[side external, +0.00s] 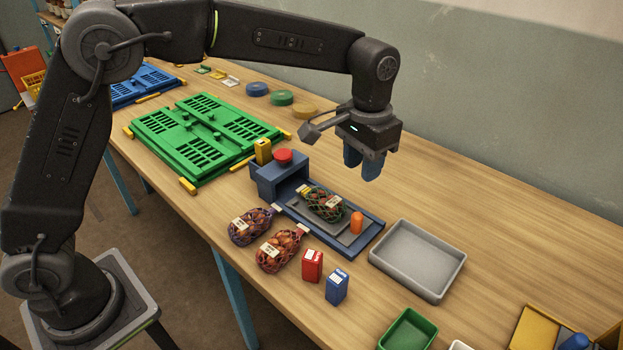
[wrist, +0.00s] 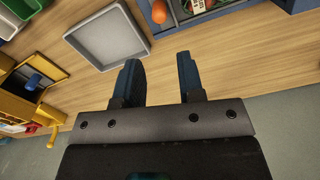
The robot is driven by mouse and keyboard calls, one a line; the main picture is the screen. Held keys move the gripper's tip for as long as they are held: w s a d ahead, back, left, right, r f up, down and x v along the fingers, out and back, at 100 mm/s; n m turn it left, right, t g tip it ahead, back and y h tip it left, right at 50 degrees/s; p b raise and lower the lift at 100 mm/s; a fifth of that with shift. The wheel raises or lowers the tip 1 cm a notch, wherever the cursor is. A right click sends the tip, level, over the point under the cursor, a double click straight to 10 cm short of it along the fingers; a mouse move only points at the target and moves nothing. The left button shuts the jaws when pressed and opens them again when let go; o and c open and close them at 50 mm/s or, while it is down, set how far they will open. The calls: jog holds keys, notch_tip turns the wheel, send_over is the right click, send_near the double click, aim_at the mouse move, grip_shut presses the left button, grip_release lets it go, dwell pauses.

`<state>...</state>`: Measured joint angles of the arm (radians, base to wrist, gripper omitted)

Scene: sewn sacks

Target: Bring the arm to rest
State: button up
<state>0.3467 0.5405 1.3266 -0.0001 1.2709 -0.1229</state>
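My gripper (side external: 363,166) hangs above the table behind the blue sewing station, clear of everything. In the wrist view its two dark blue fingers (wrist: 160,80) are apart with nothing between them, so it is open and empty. The blue station (side external: 268,182) has a red button (side external: 283,156) on top. A net sack (side external: 324,204) with a green net and a white label lies on its grey plate, beside an orange cylinder (side external: 357,222). Two more net sacks, one purple (side external: 250,226) and one red (side external: 279,250), lie on the table in front of the station.
A grey tray (side external: 417,260) stands right of the station. A red box (side external: 312,266) and a blue box (side external: 337,286) stand in front. Green folded crates (side external: 203,140) lie to the left. A green bin (side external: 408,331) is at the front edge. The back right table is bare.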

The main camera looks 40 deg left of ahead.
jog(key=s+a+r+n+t, duration=0.1)
jog(key=s+a+r+t, duration=0.2)
jog(key=s+a+r, duration=0.75)
jog(key=s+a+f+t, duration=0.1)
jog(key=s+a+f, duration=0.1)
jog(key=s, duration=0.5)
jog(key=s+a+f+n+t, duration=0.1)
jog(key=s+a+f, duration=0.2)
jog(key=s, duration=0.5)
jog(key=shift+a+f+n+t, duration=0.2)
jog(key=shift+a+n+t, duration=0.1)
jog(key=shift+a, duration=0.4)
jog(key=shift+w, duration=0.1)
